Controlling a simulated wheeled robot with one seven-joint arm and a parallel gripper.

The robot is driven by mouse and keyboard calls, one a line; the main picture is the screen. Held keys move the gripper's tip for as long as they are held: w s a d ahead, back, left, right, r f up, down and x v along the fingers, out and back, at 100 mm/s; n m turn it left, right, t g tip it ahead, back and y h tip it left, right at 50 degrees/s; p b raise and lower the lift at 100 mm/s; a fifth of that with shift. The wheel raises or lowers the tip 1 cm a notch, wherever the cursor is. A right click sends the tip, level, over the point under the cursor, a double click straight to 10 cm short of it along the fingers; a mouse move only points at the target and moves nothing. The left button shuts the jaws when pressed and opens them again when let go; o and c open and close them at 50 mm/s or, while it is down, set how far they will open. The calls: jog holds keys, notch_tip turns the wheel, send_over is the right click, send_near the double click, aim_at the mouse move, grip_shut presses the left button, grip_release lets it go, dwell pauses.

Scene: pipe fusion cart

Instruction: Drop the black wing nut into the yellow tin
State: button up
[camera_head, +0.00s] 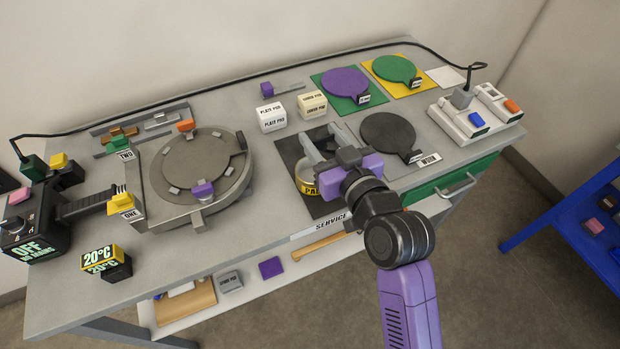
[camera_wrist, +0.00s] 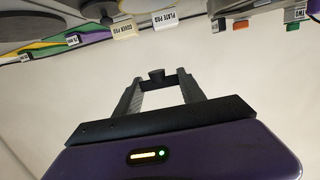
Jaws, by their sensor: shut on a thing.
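The black wing nut (camera_wrist: 156,75) is between the fingertips of my gripper (camera_wrist: 156,81) in the wrist view. In the head view I cannot make the nut out at my gripper (camera_head: 322,144). The yellow tin (camera_head: 308,189) stands on a black mat, with a yellow band and partly hidden lettering. My gripper's fingers and purple body overlap the tin's far and right sides in the head view. The fingers appear above the tin, but the exact height and alignment over its opening cannot be told.
A black disc (camera_head: 388,134) lies right of the mat (camera_head: 288,150). White and cream blocks (camera_head: 271,117) stand behind it. A round grey fixture (camera_head: 197,165) is to the left, and a switch box (camera_head: 463,115) is at the right. A green drawer (camera_head: 450,184) is below.

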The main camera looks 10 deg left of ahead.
aim_at(322, 149)
notch_tip(322, 149, down, 3)
jog(key=shift+f+b, duration=0.1)
jog(key=shift+b, duration=0.8)
jog(key=o, duration=1.4)
jog(key=shift+b+v, duration=0.55)
jog(key=shift+v, duration=3.4)
